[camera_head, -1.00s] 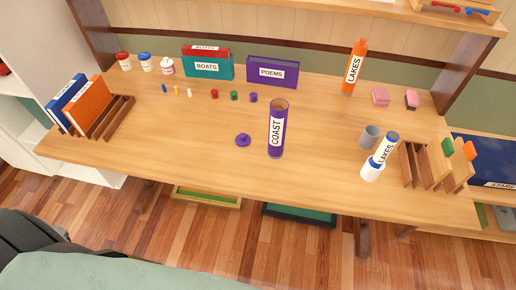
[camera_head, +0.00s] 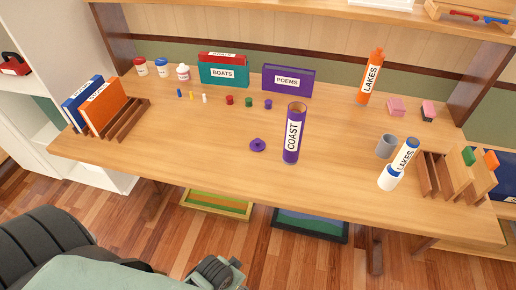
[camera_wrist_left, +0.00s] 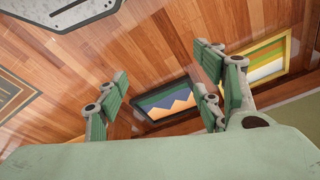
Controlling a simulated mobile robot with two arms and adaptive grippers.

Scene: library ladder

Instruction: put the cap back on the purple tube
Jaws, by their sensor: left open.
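The purple tube (camera_head: 291,150), labelled COAST, stands upright on the desk with its top open. A purple cap (camera_head: 258,145) with a small knob lies on the desk just left of the tube, apart from it. My left gripper (camera_wrist_left: 165,90) is open and empty in the left wrist view, with the wooden floor behind its fingers. Part of my left arm shows at the bottom of the head view, in front of and below the desk edge, well away from the cap and tube. My right gripper is not in view.
An orange tube (camera_head: 371,78) stands at the back right. Small coloured pieces and a purple POEMS box (camera_head: 288,79) are behind. The desk (camera_head: 190,145) left of the cap is clear.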

